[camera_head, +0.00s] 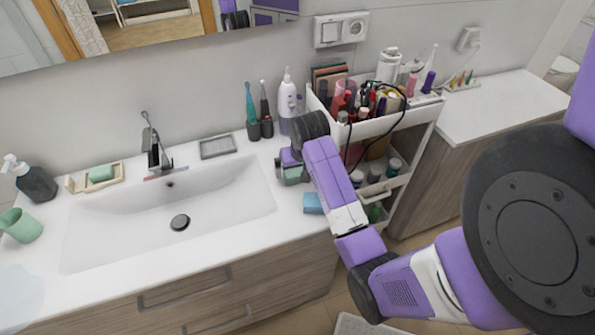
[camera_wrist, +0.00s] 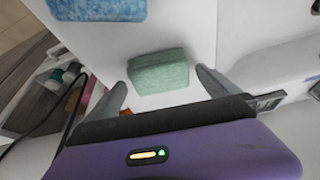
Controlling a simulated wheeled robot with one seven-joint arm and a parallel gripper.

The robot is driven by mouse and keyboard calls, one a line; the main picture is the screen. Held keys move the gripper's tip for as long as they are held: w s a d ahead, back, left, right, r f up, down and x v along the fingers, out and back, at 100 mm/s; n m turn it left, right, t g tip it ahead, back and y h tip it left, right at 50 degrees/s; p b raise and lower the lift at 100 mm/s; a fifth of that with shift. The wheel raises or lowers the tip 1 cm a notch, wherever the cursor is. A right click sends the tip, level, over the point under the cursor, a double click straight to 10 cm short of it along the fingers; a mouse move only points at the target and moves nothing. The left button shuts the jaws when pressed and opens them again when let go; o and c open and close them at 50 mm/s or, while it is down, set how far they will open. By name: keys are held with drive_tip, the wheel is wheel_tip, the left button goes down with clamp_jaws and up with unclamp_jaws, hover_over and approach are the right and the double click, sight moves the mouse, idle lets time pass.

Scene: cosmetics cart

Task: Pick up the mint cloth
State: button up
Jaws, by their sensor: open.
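The mint cloth (camera_wrist: 158,72) is a pale green, thick block-shaped piece on the white counter. In the wrist view it lies between the two grey fingers of my gripper (camera_wrist: 163,80), with a visible gap on each side. In the head view the mint cloth (camera_head: 293,175) shows partly below my gripper (camera_head: 288,163), right of the sink. My gripper is open and points down at the cloth. Part of the cloth is hidden by the gripper in the head view.
A blue block (camera_head: 312,203) lies close by at the counter's front right; it also shows in the wrist view (camera_wrist: 97,8). The cart (camera_head: 417,112) with many cosmetics stands right. Toothbrushes (camera_head: 252,110) and a white bottle (camera_head: 287,98) stand behind. The sink (camera_head: 130,215) is left.

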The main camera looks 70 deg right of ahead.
sight(297, 170)
drive_tip(key=shift+w+d+f, duration=0.15)
drive_tip(key=shift+d+f, duration=0.1)
drive_tip(key=shift+f, duration=0.4)
drive_tip(key=c, duration=1.4)
drive_tip(key=shift+o, duration=0.2)
wheel_tip(297, 170, up, 10)
drive_tip(key=shift+r+b, duration=0.1)
drive_tip(key=shift+b, duration=0.6)
